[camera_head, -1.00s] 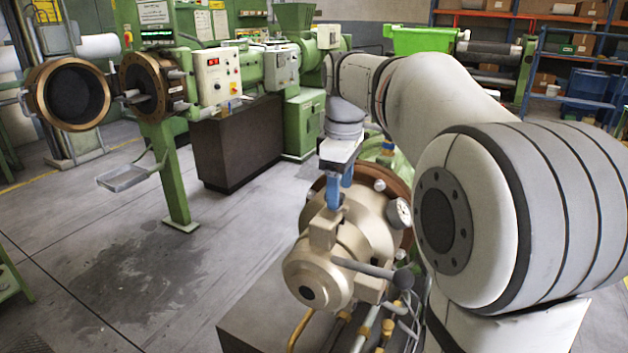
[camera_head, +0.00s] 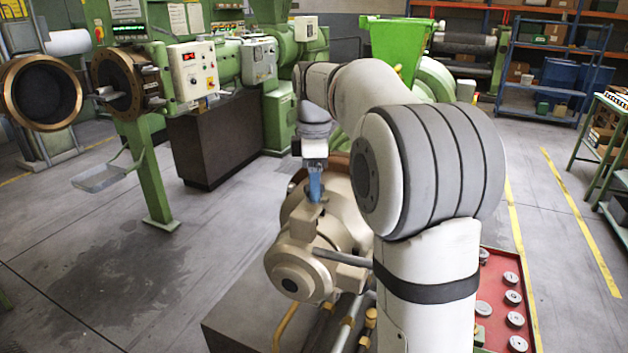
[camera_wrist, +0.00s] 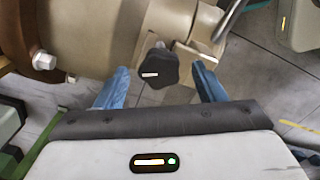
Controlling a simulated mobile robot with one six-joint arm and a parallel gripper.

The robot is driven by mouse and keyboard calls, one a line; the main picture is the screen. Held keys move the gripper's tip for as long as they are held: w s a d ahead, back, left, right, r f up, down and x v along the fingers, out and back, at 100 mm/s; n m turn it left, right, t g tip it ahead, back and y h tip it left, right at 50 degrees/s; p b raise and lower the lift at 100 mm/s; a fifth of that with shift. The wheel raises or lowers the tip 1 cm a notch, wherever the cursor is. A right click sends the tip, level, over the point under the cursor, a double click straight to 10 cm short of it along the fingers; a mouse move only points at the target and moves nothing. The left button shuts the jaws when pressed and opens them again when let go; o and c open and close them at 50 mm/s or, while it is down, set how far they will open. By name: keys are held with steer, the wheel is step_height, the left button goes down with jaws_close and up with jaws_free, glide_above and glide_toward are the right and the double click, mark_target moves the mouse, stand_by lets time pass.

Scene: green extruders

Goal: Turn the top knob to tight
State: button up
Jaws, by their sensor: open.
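The top knob (camera_wrist: 158,70) is black and lobed, with a short white mark on its face. It sits on the beige extruder head (camera_wrist: 100,35), which also shows in the head view (camera_head: 300,262). My gripper (camera_wrist: 160,69) is open in the wrist view, with one blue finger left of the knob and one right of it. Gaps show between the fingers and the knob. In the head view my gripper (camera_head: 315,190) points down at the top of the extruder head. The knob cannot be made out there, and my arm covers the head's right side.
A red panel (camera_head: 500,262) with several round grey pieces lies at lower right. A metal rod handle (camera_head: 342,257) juts from the extruder head. Another green extruder (camera_head: 150,170) with an open bronze ring door (camera_head: 72,95) stands at left. The floor at left is largely clear.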

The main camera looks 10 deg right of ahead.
steer(key=shift+f, duration=0.15)
steer(key=shift+c, duration=0.5)
steer(key=c, duration=0.9)
